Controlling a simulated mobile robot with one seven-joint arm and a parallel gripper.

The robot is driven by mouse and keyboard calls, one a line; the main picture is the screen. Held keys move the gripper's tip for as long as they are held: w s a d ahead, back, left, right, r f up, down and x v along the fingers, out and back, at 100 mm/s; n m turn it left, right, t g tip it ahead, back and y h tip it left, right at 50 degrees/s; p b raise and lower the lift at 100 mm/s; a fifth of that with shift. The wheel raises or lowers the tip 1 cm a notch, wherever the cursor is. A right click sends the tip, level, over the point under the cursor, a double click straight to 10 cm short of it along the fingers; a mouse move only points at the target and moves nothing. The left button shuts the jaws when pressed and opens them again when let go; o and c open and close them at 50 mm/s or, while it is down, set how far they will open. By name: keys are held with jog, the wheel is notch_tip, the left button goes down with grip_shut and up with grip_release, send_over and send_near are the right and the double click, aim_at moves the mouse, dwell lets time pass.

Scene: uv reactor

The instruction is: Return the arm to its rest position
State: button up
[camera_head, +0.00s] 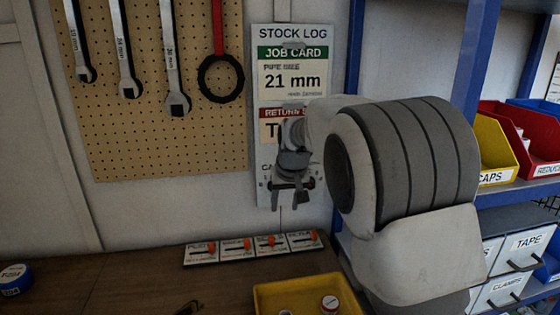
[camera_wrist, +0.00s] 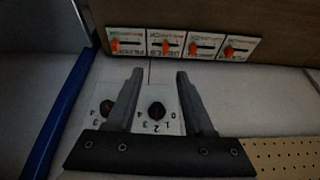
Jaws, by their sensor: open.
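My gripper (camera_head: 289,192) shows in the head view in front of the stock log board (camera_head: 296,78), at the end of my arm, which reaches in from the right. In the wrist view the gripper (camera_wrist: 156,80) has its two fingers apart with nothing between them. Behind the fingers is a white panel with a black dial (camera_wrist: 156,110) and part of a second dial. I cannot tell the exact gap between the fingers and the panel. My arm hides part of the board's lower half.
A row of switch plates with orange levers (camera_head: 251,246) sits at the back of the wooden bench (camera_head: 110,285). A yellow bin (camera_head: 262,297) stands at the front. Wrenches hang on the pegboard (camera_head: 205,150). A blue shelf (camera_head: 470,75) with bins and drawers is close on the right.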

jog(key=s+d+r, duration=0.3)
jog(key=s+d, duration=0.1)
jog(key=s, duration=0.5)
jog(key=s+d+r+m+t, duration=0.15)
jog(key=s+d, duration=0.25)
jog(key=s, duration=0.4)
jog(key=s+d+r+g, duration=0.1)
jog(key=s+d+r, duration=0.25)
jog(key=s, duration=0.55)
jog(key=s+d+f+h, duration=0.1)
jog(key=s+f, duration=0.2)
jog(key=s, duration=0.6)
jog(key=shift+s+d+f+t, duration=0.15)
jog(key=shift+d+t, duration=0.2)
jog(key=shift+d, duration=0.05)
